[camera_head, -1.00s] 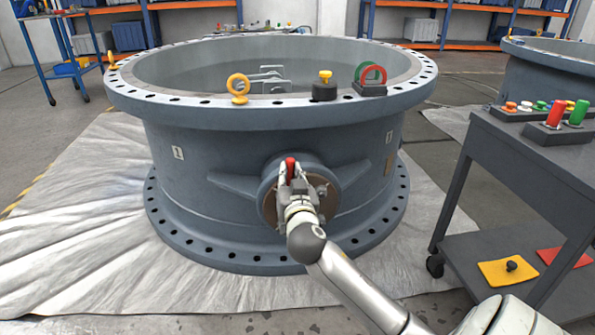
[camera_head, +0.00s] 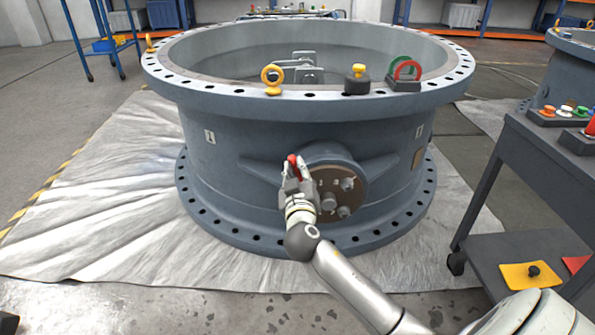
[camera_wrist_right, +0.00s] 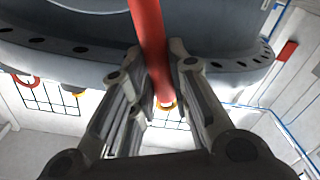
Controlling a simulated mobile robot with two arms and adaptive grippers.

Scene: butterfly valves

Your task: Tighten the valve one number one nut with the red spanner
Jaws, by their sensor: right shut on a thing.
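The valve (camera_head: 230,150) is a large grey-blue ring body with a bolted flange, marked with a small "1" plate. A round brown cover (camera_head: 340,182) with several nuts (camera_head: 347,184) sits on its front boss. My right gripper (camera_head: 293,172) is just left of the cover, shut on the red spanner (camera_head: 293,160). In the right wrist view, the red spanner (camera_wrist_right: 149,40) runs between the two fingers of my right gripper (camera_wrist_right: 161,75). The spanner's working end is out of the wrist view, so I cannot tell whether it touches a nut. My left gripper is not in view.
A yellow eyebolt (camera_head: 272,80), a black-and-yellow item (camera_head: 357,80) and a stand with green and red rings (camera_head: 404,75) sit on the valve's rim. A dark cart (camera_head: 520,185) stands at the right. A pale sheet (camera_head: 90,200) covers the floor.

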